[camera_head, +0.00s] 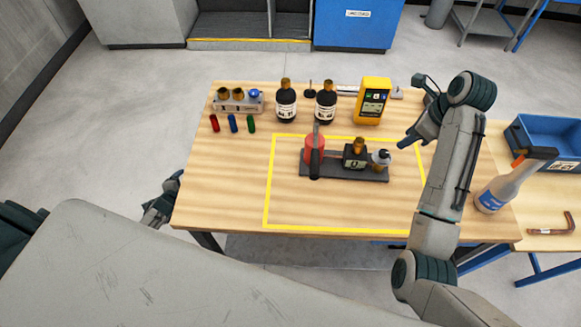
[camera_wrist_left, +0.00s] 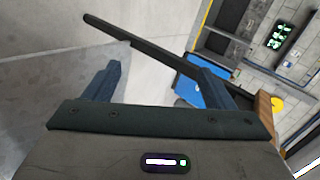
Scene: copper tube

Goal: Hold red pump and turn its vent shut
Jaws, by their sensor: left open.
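The red pump (camera_head: 315,148) stands on a dark base plate (camera_head: 345,173) inside a yellow outline on the table. A long black handle crosses the front of its red body. A dark box with a brass-coloured top (camera_head: 358,146) and a pale knobbed part (camera_head: 381,158) sit to its right on the plate. I cannot tell which part is the vent. My right gripper (camera_head: 407,142) hangs to the right of the plate, apart from it; its jaw gap is unclear. My left gripper (camera_head: 158,207) is low beyond the table's left edge; the left wrist view shows it open and empty (camera_wrist_left: 157,75).
Two dark bottles (camera_head: 286,102) and a yellow meter (camera_head: 372,100) stand at the back. A fitting rack (camera_head: 238,107) and small coloured pieces are at back left. A spray bottle (camera_head: 497,190) and blue bin (camera_head: 545,145) are at right. The table's front left is clear.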

